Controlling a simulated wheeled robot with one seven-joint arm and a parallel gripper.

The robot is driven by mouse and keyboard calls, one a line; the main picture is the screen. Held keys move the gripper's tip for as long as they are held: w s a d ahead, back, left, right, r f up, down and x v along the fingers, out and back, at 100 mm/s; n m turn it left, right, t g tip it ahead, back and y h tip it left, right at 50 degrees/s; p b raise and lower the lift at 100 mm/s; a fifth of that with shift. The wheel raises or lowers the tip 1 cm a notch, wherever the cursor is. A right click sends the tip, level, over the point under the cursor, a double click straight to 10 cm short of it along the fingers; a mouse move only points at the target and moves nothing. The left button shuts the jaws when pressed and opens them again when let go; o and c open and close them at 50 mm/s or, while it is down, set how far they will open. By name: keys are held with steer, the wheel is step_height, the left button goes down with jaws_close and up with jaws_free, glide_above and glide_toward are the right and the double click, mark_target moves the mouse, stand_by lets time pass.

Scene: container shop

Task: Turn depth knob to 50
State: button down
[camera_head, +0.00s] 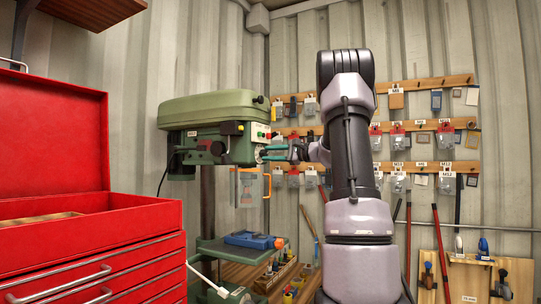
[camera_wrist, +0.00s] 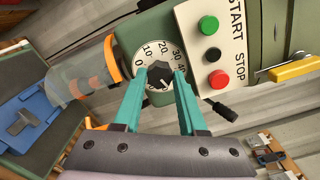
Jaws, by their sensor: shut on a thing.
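The drill press (camera_head: 215,115) is green and stands left of my arm in the head view. Its depth dial is a white disc (camera_wrist: 147,52) with black numbers from 0 to at least 40, shown in the wrist view. The black depth knob (camera_wrist: 159,72) sits at the dial's centre. My gripper (camera_wrist: 160,78) has teal fingers, shut on the knob from both sides. The fingers hide part of the dial's lower edge, and I cannot tell which number the knob's pointer marks. In the head view my gripper (camera_head: 272,152) is at the press's right face.
A START/STOP panel (camera_wrist: 230,40) with green, black and red buttons is beside the dial. An orange-edged clear guard (camera_wrist: 85,75) and a small black lever (camera_wrist: 221,109) are close by. A red tool chest (camera_head: 90,220) stands at left. A blue vise (camera_head: 250,239) is below.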

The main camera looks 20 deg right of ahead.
steer(key=shift+n, duration=1.1)
steer(key=shift+f, duration=0.1)
steer(key=shift+c, duration=2.3)
jaws_free()
steer(key=shift+s, duration=0.1)
steer(key=v, duration=1)
steer(key=shift+s+d, duration=0.2)
steer(key=shift+d, duration=0.05)
